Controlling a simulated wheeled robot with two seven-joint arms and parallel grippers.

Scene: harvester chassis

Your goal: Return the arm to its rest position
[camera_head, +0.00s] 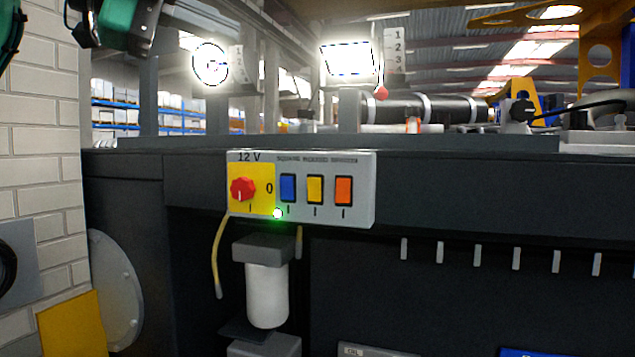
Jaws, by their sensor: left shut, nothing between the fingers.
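My left gripper (90,34) shows at the top left edge with part of my green and black arm. It is shut and holds nothing, and it is apart from the control panel (362,190). The arm is cut off by the frame's edge. The panel is grey, labelled 12 V, with a red rotary knob (243,189) on a yellow plate and a blue switch (288,187), a yellow switch (314,190) and an orange switch (343,191). A small green light (278,213) glows under the knob. My right gripper is not in view.
A round lamp (210,65) and a square lamp (348,59) glow above the dark chassis (450,185). A white filter canister (267,295) hangs under the panel. A white brick wall (40,150) stands at the left. Several hooks line the chassis at right.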

